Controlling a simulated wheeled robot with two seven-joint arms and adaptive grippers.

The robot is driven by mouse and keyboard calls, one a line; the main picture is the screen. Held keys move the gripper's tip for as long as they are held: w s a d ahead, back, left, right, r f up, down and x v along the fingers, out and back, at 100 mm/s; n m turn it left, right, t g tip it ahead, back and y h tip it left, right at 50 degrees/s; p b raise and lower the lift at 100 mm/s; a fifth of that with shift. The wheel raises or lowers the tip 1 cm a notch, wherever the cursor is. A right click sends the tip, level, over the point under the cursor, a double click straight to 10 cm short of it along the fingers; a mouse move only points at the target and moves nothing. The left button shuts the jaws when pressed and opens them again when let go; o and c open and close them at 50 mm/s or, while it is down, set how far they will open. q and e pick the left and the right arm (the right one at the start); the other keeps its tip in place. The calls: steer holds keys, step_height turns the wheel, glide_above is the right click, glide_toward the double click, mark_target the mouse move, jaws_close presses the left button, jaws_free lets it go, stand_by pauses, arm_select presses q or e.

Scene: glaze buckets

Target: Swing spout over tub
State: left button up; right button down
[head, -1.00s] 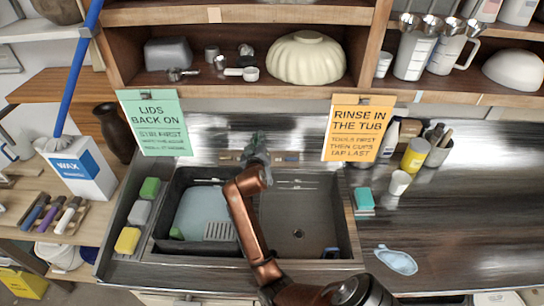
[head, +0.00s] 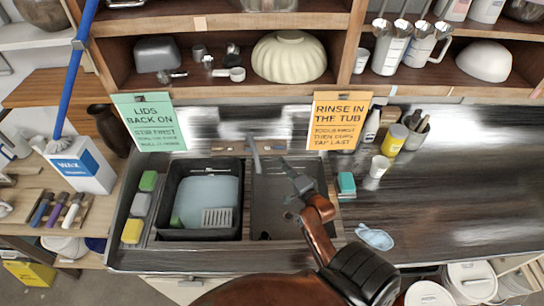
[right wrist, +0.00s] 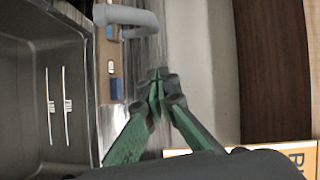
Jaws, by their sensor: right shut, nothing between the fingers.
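The grey spout (head: 255,158) stands at the back of the sink in the head view. Its free end points forward, near the divider between the black tub and the right basin. The tub (head: 174,234), with pale bluish water in it, sits in the left basin. My right gripper (head: 287,168) is over the back of the right basin, to the right of the spout and apart from it. In the right wrist view the green fingers (right wrist: 158,85) are shut and empty, and the curved spout (right wrist: 132,17) is at the upper left. My left gripper is not in view.
The right basin (head: 275,210) looks empty. An orange sign (head: 337,120) and a green sign (head: 149,122) hang behind the sink under the shelf. Sponges (head: 141,204) line the left rim. A yellow bottle (head: 393,139) and a cup (head: 379,167) stand right of the sink.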

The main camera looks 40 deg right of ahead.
mark_target(253, 151)
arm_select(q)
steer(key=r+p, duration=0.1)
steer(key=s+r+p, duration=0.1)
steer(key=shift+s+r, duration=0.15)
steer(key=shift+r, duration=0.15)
arm_select(e)
steer(key=w+a+f, duration=0.1)
steer(key=w, duration=0.9)
steer(key=shift+w+f, duration=0.15)
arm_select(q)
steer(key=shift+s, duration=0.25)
arm_select(e)
steer(key=shift+w+a, duration=0.1)
steer(key=shift+a, duration=0.05)
